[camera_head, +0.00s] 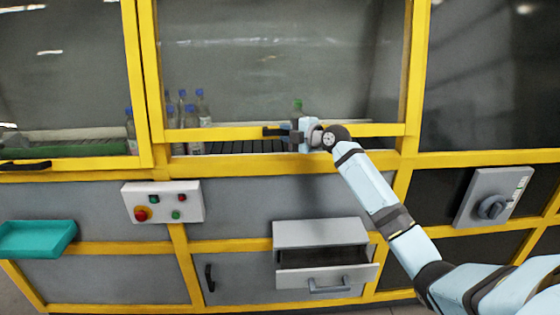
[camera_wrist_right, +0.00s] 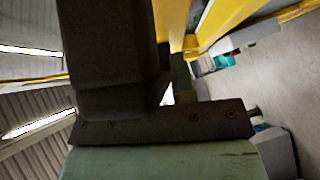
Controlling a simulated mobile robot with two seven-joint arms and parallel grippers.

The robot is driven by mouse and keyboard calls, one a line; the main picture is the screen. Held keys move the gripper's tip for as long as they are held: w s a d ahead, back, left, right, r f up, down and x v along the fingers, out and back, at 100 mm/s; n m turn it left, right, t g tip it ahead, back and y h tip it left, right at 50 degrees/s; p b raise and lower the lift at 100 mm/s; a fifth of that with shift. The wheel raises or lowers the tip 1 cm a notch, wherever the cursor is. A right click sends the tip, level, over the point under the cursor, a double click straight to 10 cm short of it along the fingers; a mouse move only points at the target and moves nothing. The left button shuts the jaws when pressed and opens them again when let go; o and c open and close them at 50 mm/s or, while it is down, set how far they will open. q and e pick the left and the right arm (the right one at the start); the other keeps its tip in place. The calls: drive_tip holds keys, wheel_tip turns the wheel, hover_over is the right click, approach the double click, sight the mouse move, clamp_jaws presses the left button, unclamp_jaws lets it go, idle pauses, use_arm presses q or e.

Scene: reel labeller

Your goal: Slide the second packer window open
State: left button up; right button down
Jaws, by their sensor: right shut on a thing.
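The second packer window (camera_head: 290,60) is the middle pane in a yellow frame in the head view. Its bottom rail (camera_head: 230,133) sits above the yellow sill (camera_head: 235,159), leaving a low gap where a dark conveyor (camera_head: 235,147) shows. A black handle (camera_head: 270,131) is on the rail. My right gripper (camera_head: 298,134) is at the handle, shut on it, and hides its right part. In the right wrist view the dark gripper body fills much of the picture and the grip itself is hard to make out. My left gripper is not in view.
Several bottles with blue caps (camera_head: 202,106) stand behind the glass. Below are a button box (camera_head: 162,202), a partly open grey drawer (camera_head: 328,279), and a teal tray (camera_head: 37,238) at left. A switch box (camera_head: 493,198) is at right. The left window (camera_head: 65,75) has its own handle.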

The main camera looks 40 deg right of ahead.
drive_tip(key=w+d+r+p, duration=0.1)
drive_tip(key=w+r+p, duration=0.1)
drive_tip(key=r, duration=0.9)
drive_tip(key=w+d+r+p, duration=0.2)
drive_tip(key=r+p, duration=0.3)
drive_tip(key=r, duration=0.7)
drive_tip(key=shift+w+r, duration=0.2)
drive_tip(key=shift+w, duration=0.3)
drive_tip(key=shift+d, duration=0.1)
drive_tip(key=c, duration=1)
unclamp_jaws()
drive_tip(key=shift+f, duration=0.1)
drive_tip(key=shift+o, duration=0.2)
drive_tip(key=b+v, duration=0.3)
drive_tip(key=v, duration=1)
drive_tip(key=shift+s, duration=0.4)
drive_tip(key=shift+d, duration=0.15)
